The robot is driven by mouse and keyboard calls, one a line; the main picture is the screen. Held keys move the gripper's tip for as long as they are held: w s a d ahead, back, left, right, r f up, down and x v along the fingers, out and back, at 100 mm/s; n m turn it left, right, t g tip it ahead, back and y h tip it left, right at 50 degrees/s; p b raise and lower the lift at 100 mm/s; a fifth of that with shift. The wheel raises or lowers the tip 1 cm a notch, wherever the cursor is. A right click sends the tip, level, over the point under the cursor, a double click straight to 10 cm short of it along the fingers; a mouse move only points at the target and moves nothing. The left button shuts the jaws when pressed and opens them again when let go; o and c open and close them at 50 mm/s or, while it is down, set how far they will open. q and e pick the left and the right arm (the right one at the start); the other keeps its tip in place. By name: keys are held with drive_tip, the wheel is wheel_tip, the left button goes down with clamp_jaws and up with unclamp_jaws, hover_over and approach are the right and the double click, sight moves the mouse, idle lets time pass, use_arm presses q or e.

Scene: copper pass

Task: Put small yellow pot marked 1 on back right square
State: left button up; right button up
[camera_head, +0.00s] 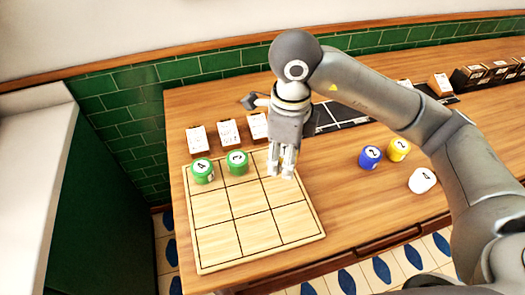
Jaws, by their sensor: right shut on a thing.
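The wooden board (235,233) has a grid of squares and lies at the left of the table. A green pot marked 4 (203,171) stands on its back left square. Another green pot, seemingly marked 2 (237,162), stands on the back middle square. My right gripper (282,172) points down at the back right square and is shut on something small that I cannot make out. No yellow pot marked 1 shows clearly. A yellow pot (398,149) with a mark like 2 stands on the table at the right. My left gripper is not in view.
A blue pot (370,157) and a white pot (422,180) stand right of the board. White-faced boxes (228,133) line the area behind it. A dark tray (335,117) lies further back. The board's middle and front squares are bare.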

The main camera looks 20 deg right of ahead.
drive_tip(key=w+f, duration=0.2)
drive_tip(key=w, duration=0.1)
drive_tip(key=w+f+p, duration=0.1)
drive_tip(key=w+f, duration=0.1)
drive_tip(key=w, duration=0.1)
drive_tip(key=w+f+p, duration=0.1)
drive_tip(key=w+f, duration=0.2)
drive_tip(key=shift+d, duration=0.2)
drive_tip(key=shift+w+f+p, duration=0.25)
drive_tip(key=shift+f+p, duration=0.1)
drive_tip(key=shift+f, duration=0.05)
drive_tip(key=shift+w+d+f, duration=0.1)
drive_tip(key=shift+w+f, duration=0.05)
drive_tip(key=shift+f, duration=0.15)
wheel_tip(320, 180, down, 2)
drive_tip(key=shift+f+p, duration=0.1)
drive_tip(key=shift+p, duration=0.85)
drive_tip(key=shift+f, duration=0.3)
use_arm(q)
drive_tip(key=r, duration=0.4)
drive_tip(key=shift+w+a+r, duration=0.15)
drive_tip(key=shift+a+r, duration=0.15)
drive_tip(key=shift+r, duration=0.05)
